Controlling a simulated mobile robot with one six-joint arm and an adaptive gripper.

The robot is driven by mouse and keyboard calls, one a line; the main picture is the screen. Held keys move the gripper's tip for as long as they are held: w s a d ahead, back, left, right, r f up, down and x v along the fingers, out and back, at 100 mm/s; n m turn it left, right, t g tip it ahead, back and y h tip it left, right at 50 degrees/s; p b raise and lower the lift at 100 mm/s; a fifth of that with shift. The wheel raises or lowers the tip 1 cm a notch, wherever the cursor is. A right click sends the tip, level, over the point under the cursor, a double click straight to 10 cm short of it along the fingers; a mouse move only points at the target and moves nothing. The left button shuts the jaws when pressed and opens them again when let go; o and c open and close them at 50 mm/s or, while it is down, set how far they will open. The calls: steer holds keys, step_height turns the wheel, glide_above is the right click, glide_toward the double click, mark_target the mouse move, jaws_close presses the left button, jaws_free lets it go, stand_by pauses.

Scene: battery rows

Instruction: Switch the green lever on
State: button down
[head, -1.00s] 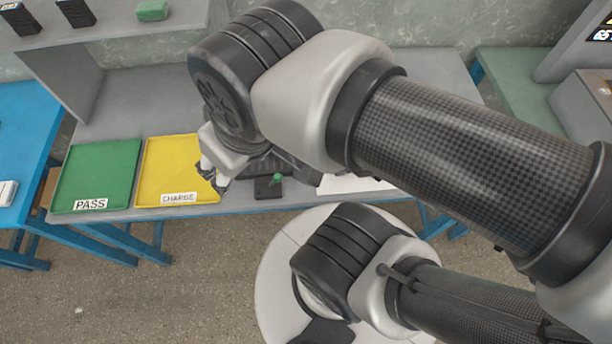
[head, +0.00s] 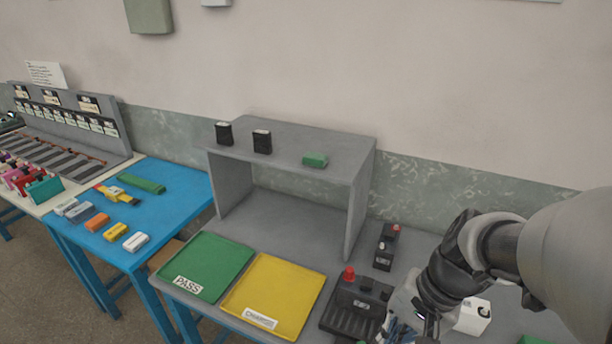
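I cannot make out the green lever in the head view now; the right part of the bench is partly covered by my arm. A black box (head: 352,312) with a red knob (head: 348,272) stands just right of the yellow tray. My gripper (head: 402,332) is at the bottom edge, beside the right side of this box, pointing down and partly cut off. Whether its fingers are open or shut does not show.
The yellow CHARGE tray (head: 275,292) and green PASS tray (head: 208,262) lie left of the box. A small black device with a red top (head: 386,247) stands behind. A white box (head: 474,316) is right of my gripper. A grey shelf (head: 285,150) stands behind the trays.

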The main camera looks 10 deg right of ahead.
steer(key=d+f+m+t+y, duration=0.2)
steer(key=d+f+m+t, duration=0.1)
steer(key=d+f+m, duration=0.4)
steer(key=d+f+m+t+y+b, duration=0.1)
steer(key=d+f+m+t, duration=0.3)
steer(key=d+f+m, duration=0.4)
step_height(320, 180, down, 6)
steer(key=m+y, duration=0.1)
steer(key=m, duration=0.2)
steer(key=shift+s+d+f, duration=0.15)
steer(key=shift+s+d, duration=0.05)
steer(key=shift+s, duration=0.1)
steer(key=b+x, duration=0.3)
steer(key=x, duration=0.7)
steer(key=shift+a+f+b, duration=0.15)
steer(key=shift+a+b, duration=0.15)
steer(key=shift+b, duration=0.1)
steer(key=shift+w+a+r, duration=0.25)
steer(key=shift+w+a, duration=0.25)
steer(key=shift+w, duration=0.05)
steer(key=shift+w+a+r, duration=0.25)
steer(key=shift+w+a, duration=0.3)
steer(key=shift+w, duration=0.05)
steer(key=shift+w+a+r+b, duration=0.15)
steer(key=shift+w+b, duration=0.1)
steer(key=shift+b, duration=0.05)
